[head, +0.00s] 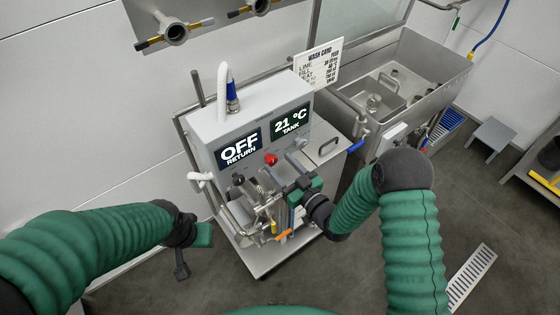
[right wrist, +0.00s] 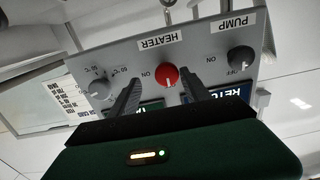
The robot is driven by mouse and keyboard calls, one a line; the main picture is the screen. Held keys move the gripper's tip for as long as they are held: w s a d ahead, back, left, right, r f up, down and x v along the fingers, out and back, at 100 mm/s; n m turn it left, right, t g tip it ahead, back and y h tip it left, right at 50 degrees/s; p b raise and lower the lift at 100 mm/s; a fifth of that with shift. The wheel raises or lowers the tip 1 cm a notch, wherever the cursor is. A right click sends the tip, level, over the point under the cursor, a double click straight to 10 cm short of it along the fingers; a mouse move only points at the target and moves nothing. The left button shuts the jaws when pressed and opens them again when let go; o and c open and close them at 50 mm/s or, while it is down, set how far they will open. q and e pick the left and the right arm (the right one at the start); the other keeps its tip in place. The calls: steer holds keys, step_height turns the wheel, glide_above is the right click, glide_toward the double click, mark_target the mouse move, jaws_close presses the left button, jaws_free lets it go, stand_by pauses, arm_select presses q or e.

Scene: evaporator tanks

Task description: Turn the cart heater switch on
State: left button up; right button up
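The cart's grey control box (head: 207,122) carries a red heater knob (head: 270,159) on its lower front. In the right wrist view the red knob (right wrist: 168,77) sits under the HEATER label (right wrist: 161,42), with an ON mark to its left. A white line on the knob points down in that view. My right gripper (head: 284,173) is open in front of the panel. In the wrist view its two fingers (right wrist: 162,83) stand on either side of the knob; contact cannot be told. My left gripper (head: 190,242) hangs left of the cart, apart from it; its opening is unclear.
A black PUMP knob (right wrist: 241,59) and a grey temperature dial (right wrist: 99,88) flank the red knob. Displays read OFF RETURN (head: 239,149) and 21 °C TANK (head: 290,121). Pipes and valves crowd below the panel. A steel sink (head: 440,78) stands right of the cart.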

steer(key=shift+w+a, duration=0.2)
steer(key=shift+a, duration=0.35)
steer(key=shift+w+a, duration=0.2)
steer(key=shift+a, duration=0.7)
steer(key=shift+d, duration=0.1)
steer(key=shift+c, duration=0.9)
steer(key=shift+d, duration=0.55)
steer(key=c, duration=0.5)
steer(key=shift+d, duration=0.1)
steer(key=shift+c, duration=2.4)
steer(key=shift+s+a+r, duration=0.1)
steer(key=shift+a, duration=0.2)
jaws_close()
arm_select(q)
steer(key=shift+a+f, duration=0.1)
steer(key=shift+a, duration=0.7)
